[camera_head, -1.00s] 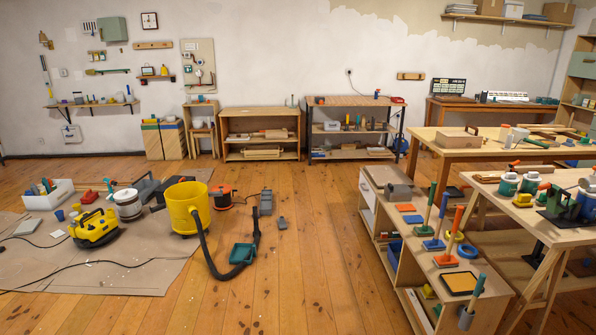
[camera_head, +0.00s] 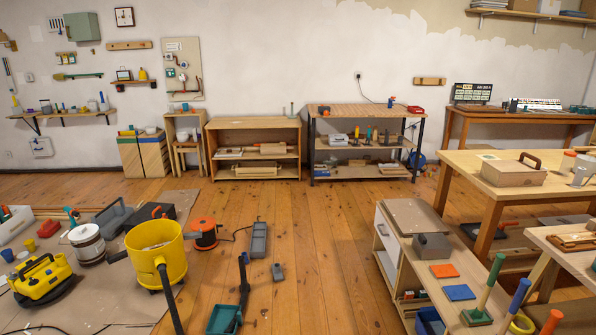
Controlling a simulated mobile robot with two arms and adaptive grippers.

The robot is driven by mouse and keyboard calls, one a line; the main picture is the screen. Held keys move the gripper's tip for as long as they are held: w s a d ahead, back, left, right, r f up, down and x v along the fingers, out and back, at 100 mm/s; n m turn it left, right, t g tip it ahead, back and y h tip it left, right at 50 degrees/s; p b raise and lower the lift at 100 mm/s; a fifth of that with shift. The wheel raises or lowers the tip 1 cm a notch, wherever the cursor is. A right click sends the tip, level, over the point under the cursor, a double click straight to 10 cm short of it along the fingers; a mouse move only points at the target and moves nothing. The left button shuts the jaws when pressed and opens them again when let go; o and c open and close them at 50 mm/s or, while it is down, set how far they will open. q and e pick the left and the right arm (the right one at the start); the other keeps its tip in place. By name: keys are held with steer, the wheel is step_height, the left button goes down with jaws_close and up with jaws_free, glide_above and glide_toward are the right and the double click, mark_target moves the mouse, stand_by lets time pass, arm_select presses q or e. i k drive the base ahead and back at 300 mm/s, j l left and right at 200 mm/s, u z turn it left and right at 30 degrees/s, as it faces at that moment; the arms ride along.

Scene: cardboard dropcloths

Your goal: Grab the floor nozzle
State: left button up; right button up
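No piece is clearly recognisable as the floor nozzle. A small dark grey piece with a short neck (camera_head: 277,272) lies flat on the bare boards and may be it. A longer grey piece (camera_head: 259,240) lies just behind it. A teal, tray-like piece (camera_head: 222,320) with a dark upright tube (camera_head: 244,282) is at the bottom edge, partly cut off. The yellow vacuum tub (camera_head: 157,252) stands to the left, its black hose (camera_head: 170,300) running out of the picture at the bottom. Neither of my grippers is in view.
A yellow machine (camera_head: 41,279), a white bucket (camera_head: 88,243) and an orange reel (camera_head: 205,234) with a cord are at left. A low shelf unit (camera_head: 410,215) and worktables bound the right. The floor in the middle is mostly clear.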

mark_target(278, 277)
steer(key=i, duration=2)
